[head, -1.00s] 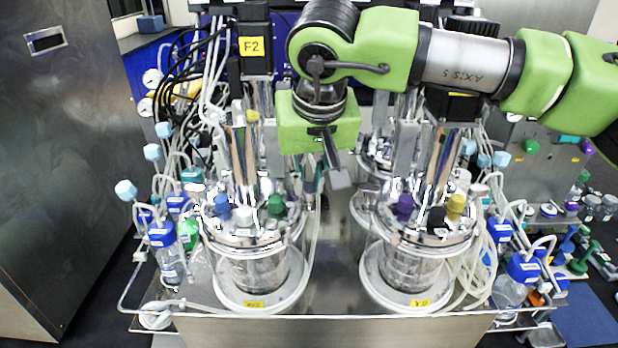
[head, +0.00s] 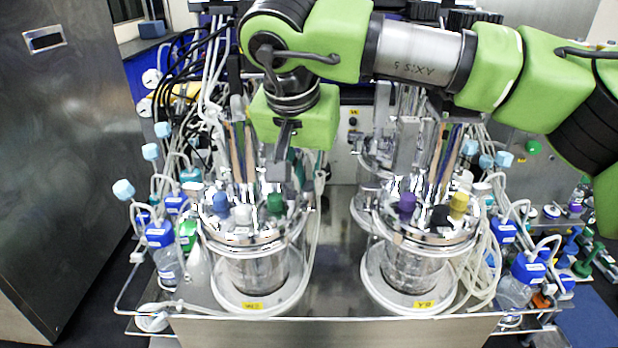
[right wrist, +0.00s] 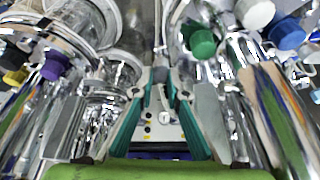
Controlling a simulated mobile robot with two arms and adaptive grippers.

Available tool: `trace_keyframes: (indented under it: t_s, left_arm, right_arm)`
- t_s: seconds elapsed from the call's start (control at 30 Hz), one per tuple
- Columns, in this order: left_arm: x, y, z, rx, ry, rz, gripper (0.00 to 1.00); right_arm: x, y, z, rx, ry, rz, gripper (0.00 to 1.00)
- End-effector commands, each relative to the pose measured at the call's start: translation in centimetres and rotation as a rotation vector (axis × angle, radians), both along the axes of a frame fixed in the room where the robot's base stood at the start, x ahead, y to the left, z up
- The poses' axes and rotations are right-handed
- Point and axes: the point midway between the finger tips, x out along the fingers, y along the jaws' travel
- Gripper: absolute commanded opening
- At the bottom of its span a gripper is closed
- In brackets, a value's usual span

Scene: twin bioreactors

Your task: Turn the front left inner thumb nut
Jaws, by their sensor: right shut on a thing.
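The front left vessel (head: 252,272) is a clear glass jar with a shiny metal head plate, carrying blue, white and green caps. My right gripper (head: 279,173) points down at the inner, right side of this head plate, just behind the green cap (head: 276,203). In the right wrist view its two teal-edged fingers (right wrist: 159,78) converge, with their tips close together on a small thing, the thumb nut. The fingertips and metal glare mostly hide the nut, so its turn angle cannot be told. My left gripper is not in view.
The front right vessel (head: 408,270), with purple, black and yellow caps, stands to the right across a narrow gap. Tall metal tubes and hoses crowd around the gripper. Blue-capped bottles (head: 160,236) stand on the left; a steel cabinet (head: 62,150) is further left.

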Motion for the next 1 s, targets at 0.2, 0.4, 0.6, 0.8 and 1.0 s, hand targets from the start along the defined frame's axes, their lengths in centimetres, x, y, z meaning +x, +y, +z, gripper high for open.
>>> trace_keyframes:
  t_s: [0.2,0.4,0.6,0.8,1.0]
  left_arm:
    - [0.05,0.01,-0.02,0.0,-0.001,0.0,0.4]
    - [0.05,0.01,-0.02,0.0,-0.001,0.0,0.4]
    - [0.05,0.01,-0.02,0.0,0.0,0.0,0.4]
    - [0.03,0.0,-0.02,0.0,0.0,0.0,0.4]
    - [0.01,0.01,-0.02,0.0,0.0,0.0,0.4]
  right_arm:
    - [0.0,0.06,-0.03,0.0,0.001,-0.061,0.0]
    - [0.0,0.04,-0.03,0.001,0.001,-0.077,0.0]
    - [0.0,0.04,-0.03,0.0,0.001,-0.076,0.0]
    - [0.0,0.04,-0.03,0.0,0.001,-0.076,0.31]
    - [0.01,0.03,-0.02,0.0,0.0,-0.075,0.31]
